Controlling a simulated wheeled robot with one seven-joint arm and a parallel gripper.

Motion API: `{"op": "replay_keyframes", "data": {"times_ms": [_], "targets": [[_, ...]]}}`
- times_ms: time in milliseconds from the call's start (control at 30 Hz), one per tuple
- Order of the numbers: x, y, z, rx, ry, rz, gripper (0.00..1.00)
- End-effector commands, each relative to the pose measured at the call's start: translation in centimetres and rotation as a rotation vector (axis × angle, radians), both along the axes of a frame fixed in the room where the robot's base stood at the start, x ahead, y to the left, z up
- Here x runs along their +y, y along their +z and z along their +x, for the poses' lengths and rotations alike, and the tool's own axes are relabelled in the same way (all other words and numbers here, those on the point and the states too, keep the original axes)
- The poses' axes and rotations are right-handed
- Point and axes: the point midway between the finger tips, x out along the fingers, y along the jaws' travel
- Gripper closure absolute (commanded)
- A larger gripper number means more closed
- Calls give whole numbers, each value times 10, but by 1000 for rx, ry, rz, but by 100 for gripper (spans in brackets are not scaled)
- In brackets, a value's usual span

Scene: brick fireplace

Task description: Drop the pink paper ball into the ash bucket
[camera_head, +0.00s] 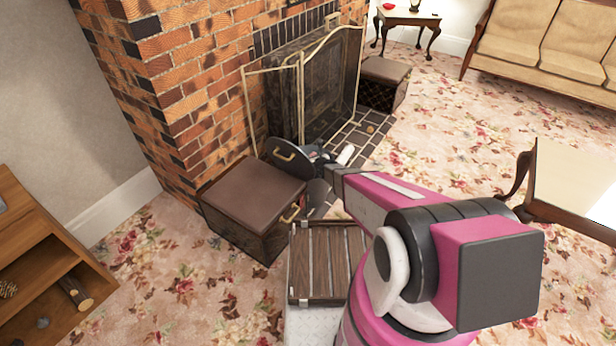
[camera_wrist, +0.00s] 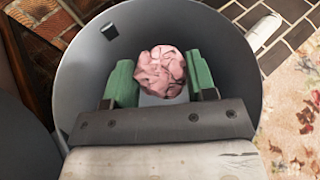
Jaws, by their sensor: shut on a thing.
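The pink paper ball (camera_wrist: 160,71) is crumpled and sits between the green pads of my gripper (camera_wrist: 158,84) in the wrist view. The gripper is shut on it. The grey ash bucket (camera_wrist: 225,48) surrounds the ball and fingers in that view, its round mouth open. The ball is over or within the mouth; how deep I cannot tell. The lower part of the bucket is hidden by my gripper. In the head view the ball is not visible, and my arm reaches to the hearth, where it covers much of the bucket area.
A dark round lid with a brass handle (camera_head: 290,156) stands by the hearth. A brown-topped box (camera_head: 252,192) is left of it. A folding fire screen (camera_head: 300,90) stands behind. A white cylinder (camera_head: 346,154) lies on the hearth tiles. A wooden table (camera_head: 570,180) is at right.

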Motion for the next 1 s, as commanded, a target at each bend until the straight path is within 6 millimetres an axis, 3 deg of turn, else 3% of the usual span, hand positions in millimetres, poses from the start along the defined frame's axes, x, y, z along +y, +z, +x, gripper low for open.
{"op": "replay_keyframes", "data": {"times_ms": [200,500,533,600,633,1000], "targets": [[0,-13,1,0,0,-1,70],[0,-14,0,0,0,0,70],[0,-14,0,0,0,0,45],[0,-14,0,0,0,0,23],[0,-14,0,0,0,-1,19],[-1,-13,-3,0,0,-1,19]]}}
